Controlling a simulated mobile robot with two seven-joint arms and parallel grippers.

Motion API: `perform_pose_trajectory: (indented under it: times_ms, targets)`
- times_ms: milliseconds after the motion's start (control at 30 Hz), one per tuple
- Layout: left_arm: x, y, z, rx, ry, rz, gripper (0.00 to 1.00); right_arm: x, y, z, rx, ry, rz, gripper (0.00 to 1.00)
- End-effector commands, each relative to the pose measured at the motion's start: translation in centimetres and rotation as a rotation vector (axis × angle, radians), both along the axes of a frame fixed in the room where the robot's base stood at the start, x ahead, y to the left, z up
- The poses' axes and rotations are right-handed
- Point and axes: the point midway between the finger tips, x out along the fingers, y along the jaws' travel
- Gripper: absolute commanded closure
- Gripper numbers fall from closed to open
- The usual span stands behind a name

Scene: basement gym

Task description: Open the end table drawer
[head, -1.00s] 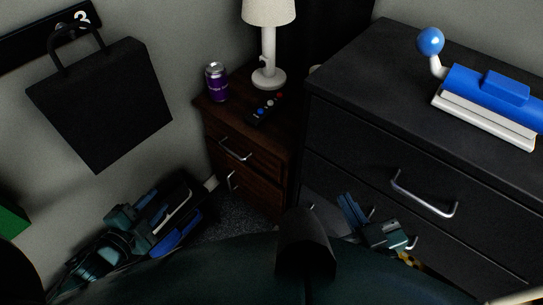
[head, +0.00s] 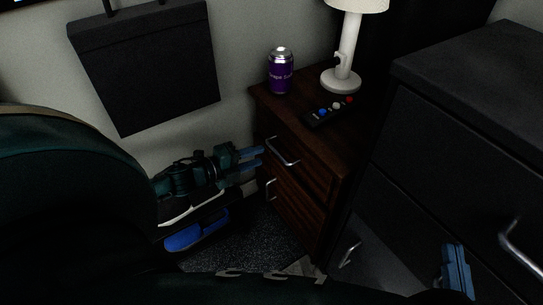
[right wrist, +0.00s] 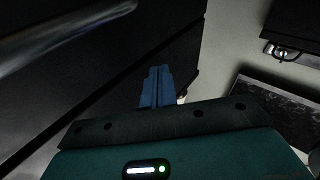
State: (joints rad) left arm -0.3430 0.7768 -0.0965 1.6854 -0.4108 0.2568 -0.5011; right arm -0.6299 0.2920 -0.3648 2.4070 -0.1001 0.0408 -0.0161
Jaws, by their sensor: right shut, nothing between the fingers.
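The dark brown end table (head: 318,200) stands against the wall in the head view. Its upper drawer (head: 300,165) looks shut, with a silver bar handle (head: 283,152). A second handle (head: 270,188) is on the lower front. My left gripper (head: 251,158) is just left of the end table, blue fingers pointing right towards the upper handle, with a gap between them; no contact is clear. My right gripper (head: 457,270) is shut and empty in front of the black dresser; its fingers also show together in the right wrist view (right wrist: 156,88).
A purple can (head: 281,72), a white lamp (head: 342,78) and a remote (head: 328,112) are on the end table. The black dresser (head: 455,120) stands close on the right. A black bag (head: 150,65) hangs on the wall. A blue-and-white shoe (head: 195,236) lies low left.

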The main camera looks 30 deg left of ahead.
Motion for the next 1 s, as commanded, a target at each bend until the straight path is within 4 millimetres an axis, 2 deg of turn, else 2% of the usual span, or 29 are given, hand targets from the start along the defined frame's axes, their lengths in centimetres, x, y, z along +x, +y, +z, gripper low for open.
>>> perform_pose_trajectory:
  times_ms: [100,300,500,767,1000]
  targets:
    - [2.1,-0.7,-0.6,0.002,-0.004,-0.001,0.69,0.0,0.1,-0.3,0.020,-0.002,0.009,1.00]
    - [4.2,-1.7,-1.1,0.000,-0.001,0.001,0.69,0.0,0.2,-0.2,0.042,-0.001,0.017,1.00]
    - [5.0,-2.0,-1.2,0.001,0.001,0.001,0.69,0.0,0.3,-0.1,0.056,0.001,0.020,1.00]
    - [5.0,-2.1,-1.2,0.000,0.001,0.001,0.69,0.0,0.3,0.0,0.054,-0.001,0.023,1.00]
    - [5.0,-2.1,-1.2,0.000,0.001,0.001,0.88,0.0,0.3,0.0,0.051,-0.003,0.024,1.00]
